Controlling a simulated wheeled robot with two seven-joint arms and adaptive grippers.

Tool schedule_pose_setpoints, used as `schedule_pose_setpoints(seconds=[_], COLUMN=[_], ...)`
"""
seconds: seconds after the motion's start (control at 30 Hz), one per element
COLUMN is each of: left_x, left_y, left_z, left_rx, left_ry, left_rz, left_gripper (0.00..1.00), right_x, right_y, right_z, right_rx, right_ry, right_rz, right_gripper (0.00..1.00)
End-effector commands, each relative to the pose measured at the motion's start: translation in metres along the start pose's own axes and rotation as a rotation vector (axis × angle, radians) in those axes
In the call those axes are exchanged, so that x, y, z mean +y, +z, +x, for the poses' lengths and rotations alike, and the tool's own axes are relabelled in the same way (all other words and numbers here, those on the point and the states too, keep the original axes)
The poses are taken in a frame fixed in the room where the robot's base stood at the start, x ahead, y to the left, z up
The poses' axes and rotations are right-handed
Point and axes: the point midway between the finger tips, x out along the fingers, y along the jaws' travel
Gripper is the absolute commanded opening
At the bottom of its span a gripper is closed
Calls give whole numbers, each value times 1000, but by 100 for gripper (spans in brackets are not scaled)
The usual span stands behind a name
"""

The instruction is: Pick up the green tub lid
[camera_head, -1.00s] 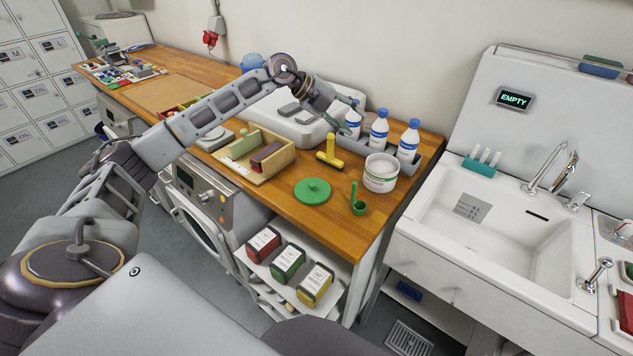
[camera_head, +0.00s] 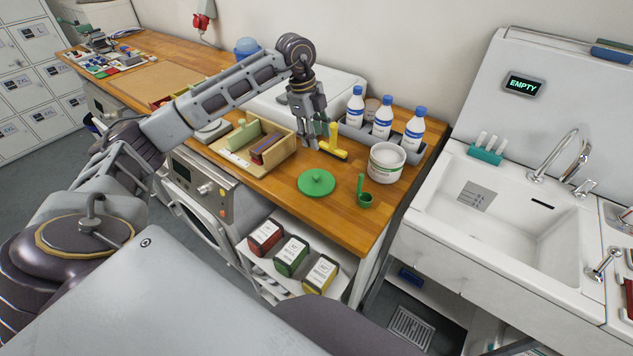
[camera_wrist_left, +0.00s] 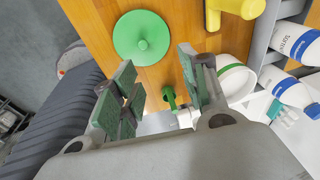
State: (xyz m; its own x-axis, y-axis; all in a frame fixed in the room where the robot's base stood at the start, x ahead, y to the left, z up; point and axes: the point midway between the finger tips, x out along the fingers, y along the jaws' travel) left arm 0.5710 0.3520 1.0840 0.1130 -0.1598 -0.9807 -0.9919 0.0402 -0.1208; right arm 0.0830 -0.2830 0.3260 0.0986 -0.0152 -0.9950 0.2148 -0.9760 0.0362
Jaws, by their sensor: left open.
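The green tub lid (camera_head: 316,182) lies flat on the wooden counter, its round knob facing up. It also shows in the left wrist view (camera_wrist_left: 141,37), beyond my fingers. My left gripper (camera_head: 318,146) points down above the counter, behind the lid and beside the yellow-handled tool. In the left wrist view its two green-padded fingers (camera_wrist_left: 160,95) are spread apart with nothing between them. The lid is apart from the fingers. My right gripper does not show in either view.
The white tub (camera_head: 386,162) and a green scoop (camera_head: 364,192) stand right of the lid. A yellow tool (camera_head: 333,145) lies behind it. Blue-capped bottles (camera_head: 382,119) stand in a grey tray. A wooden box (camera_head: 254,148) is to the left. The counter's front edge is close.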

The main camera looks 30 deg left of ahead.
Motion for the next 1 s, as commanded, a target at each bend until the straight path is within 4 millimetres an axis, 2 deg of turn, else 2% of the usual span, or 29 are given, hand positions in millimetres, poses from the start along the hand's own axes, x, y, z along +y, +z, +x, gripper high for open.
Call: schedule_pose_setpoints(seconds=[0.2, 0.4, 0.87, 1.0], left_x=[16, 18, 17, 18], left_y=[9, 10, 10, 10], left_z=[-1, -1, 0, 5], left_rx=[-48, -57, -57, -57], left_ry=[69, 72, 70, 71], left_rz=[-214, -339, -369, -368], left_gripper=[44, 44, 44, 44], right_x=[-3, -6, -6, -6], right_y=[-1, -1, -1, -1], right_z=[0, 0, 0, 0], right_rx=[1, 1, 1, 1], right_ry=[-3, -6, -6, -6], right_rz=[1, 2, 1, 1], right_gripper=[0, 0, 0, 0])
